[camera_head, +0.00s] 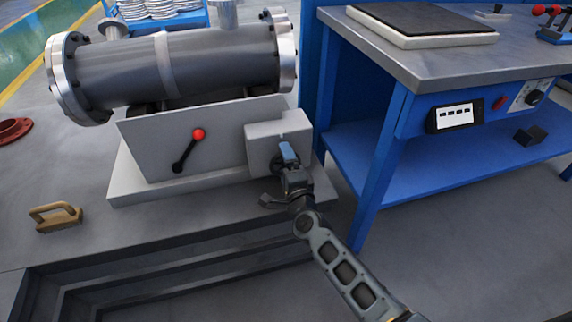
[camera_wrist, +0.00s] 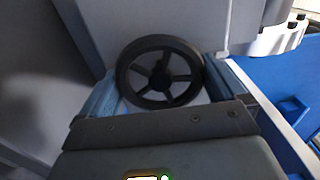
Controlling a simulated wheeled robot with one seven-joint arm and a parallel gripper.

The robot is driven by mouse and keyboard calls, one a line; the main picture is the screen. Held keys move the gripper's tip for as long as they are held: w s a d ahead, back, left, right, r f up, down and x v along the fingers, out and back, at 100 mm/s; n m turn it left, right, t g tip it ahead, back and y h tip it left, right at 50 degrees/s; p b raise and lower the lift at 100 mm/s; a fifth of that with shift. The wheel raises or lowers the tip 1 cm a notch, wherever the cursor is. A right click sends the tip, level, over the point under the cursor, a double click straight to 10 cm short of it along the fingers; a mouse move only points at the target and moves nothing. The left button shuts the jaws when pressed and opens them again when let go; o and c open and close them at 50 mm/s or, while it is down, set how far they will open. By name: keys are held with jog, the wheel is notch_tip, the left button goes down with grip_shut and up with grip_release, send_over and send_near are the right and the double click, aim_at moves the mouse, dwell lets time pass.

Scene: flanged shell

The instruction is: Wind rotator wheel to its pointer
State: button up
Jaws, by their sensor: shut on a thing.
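The rotator wheel (camera_wrist: 160,71) is a dark spoked handwheel, in the middle of the wrist view. It sits on the face of a light grey box (camera_head: 262,137) at the right end of the shell's stand. In the head view the wheel is mostly hidden behind my gripper (camera_head: 289,154). In the wrist view the blue-grey fingers of my gripper (camera_wrist: 163,88) stand on both sides of the wheel's rim, shut on it. A thin pale strip (camera_wrist: 227,25) lies just right of the wheel; I cannot tell whether it is the pointer.
A grey flanged shell (camera_head: 170,68) rests on the light grey stand (camera_head: 150,150). A lever with a red knob (camera_head: 198,134) is on its front. A blue workbench (camera_head: 383,160) stands close at right. A brown handled block (camera_head: 56,217) lies on the platform at left.

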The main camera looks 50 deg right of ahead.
jog(key=o, duration=0.6)
jog(key=p+v, duration=0.1)
jog(key=v, duration=0.6)
jog(key=shift+s+a, duration=0.25)
jog(key=shift+s, duration=0.1)
